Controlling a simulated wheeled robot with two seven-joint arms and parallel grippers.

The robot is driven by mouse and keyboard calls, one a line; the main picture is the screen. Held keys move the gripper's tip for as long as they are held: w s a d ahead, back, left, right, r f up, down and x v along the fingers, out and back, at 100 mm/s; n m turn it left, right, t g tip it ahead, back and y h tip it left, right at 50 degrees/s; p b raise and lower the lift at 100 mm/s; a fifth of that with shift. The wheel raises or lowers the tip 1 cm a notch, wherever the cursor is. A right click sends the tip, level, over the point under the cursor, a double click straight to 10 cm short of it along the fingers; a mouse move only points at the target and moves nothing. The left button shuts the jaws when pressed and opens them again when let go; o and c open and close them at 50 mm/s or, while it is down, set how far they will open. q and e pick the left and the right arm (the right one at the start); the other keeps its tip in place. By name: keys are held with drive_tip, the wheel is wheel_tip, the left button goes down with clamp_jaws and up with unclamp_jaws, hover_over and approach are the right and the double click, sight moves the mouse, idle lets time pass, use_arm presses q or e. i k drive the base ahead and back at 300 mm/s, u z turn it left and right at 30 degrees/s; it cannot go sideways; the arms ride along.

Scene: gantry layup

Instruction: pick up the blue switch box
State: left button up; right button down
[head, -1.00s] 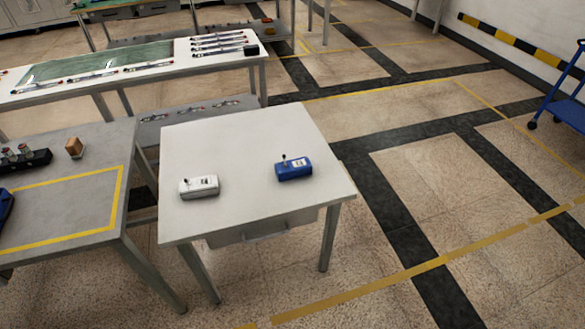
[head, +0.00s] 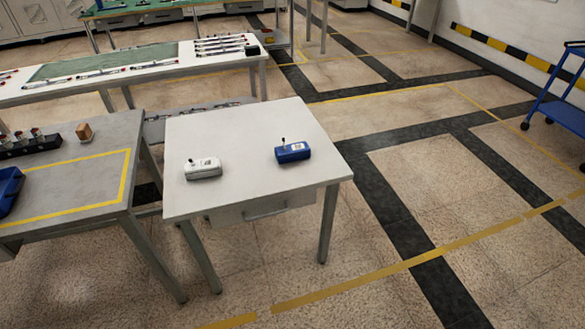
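The blue switch box (head: 293,152) sits on the right part of a small white table (head: 240,192). It has a small dark lever on top and a pale label. A white switch box (head: 203,169) of similar shape, also with a lever, sits to its left on the same table, with a clear gap between them. Neither of my grippers shows in the head view.
A grey table (head: 62,198) with a yellow outline, a blue bin (head: 9,190) and a small brown block (head: 85,132) stands at the left. A long white table (head: 95,88) with several rods is behind. A blue cart (head: 560,112) stands far right. Floor is clear to the right.

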sight(300, 151)
drive_tip(key=z, duration=0.8)
drive_tip(key=i, duration=0.95)
drive_tip(key=u, duration=0.4)
